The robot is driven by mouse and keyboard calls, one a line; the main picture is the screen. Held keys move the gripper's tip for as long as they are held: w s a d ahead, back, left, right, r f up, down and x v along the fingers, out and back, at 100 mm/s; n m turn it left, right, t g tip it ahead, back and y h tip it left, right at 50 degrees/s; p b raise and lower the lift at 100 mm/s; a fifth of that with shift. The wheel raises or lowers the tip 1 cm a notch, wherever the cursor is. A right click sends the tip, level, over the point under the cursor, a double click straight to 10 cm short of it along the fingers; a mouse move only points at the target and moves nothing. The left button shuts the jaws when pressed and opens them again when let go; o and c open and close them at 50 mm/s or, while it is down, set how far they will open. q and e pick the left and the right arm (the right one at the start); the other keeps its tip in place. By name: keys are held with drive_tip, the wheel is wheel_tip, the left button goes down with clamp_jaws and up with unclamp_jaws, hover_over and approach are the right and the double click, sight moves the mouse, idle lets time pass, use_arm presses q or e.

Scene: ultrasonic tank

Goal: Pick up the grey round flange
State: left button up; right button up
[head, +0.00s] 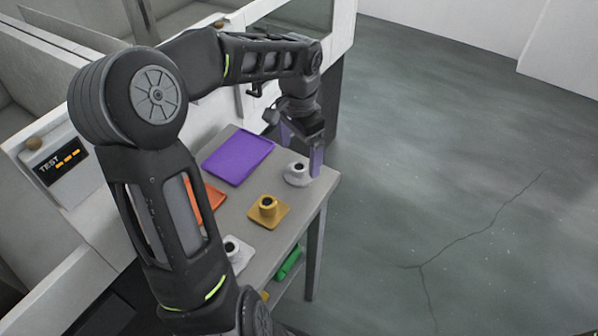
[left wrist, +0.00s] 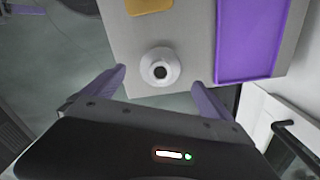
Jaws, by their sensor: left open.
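The grey round flange (head: 297,174) is a pale disc with a raised hub and dark bore, standing near the far right corner of the table. It also shows in the left wrist view (left wrist: 160,67), just beyond and between the finger tips. My left gripper (head: 305,160) has purple fingers and is open. In the left wrist view the left gripper (left wrist: 160,80) has its fingers spread to either side of the flange, with nothing between them at their bases. One finger partly overlaps the flange's side in the head view.
A purple tray (head: 238,156), a yellow square flange (head: 268,209), an orange tray (head: 211,199) and a second pale part (head: 236,252) share the table (head: 274,244). A green item (head: 290,262) lies on a lower shelf. A white tank housing with a TEST panel (head: 55,164) borders the table.

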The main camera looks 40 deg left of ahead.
sight(299, 167)
use_arm(q)
wheel_tip(299, 167, down, 5)
drive_tip(key=shift+f+p, duration=0.1)
drive_tip(key=shift+p, duration=0.2)
drive_tip(key=shift+c, duration=0.3)
drive_tip(key=c, duration=1.6)
wheel_tip(299, 167, up, 10)
idle(0.7)
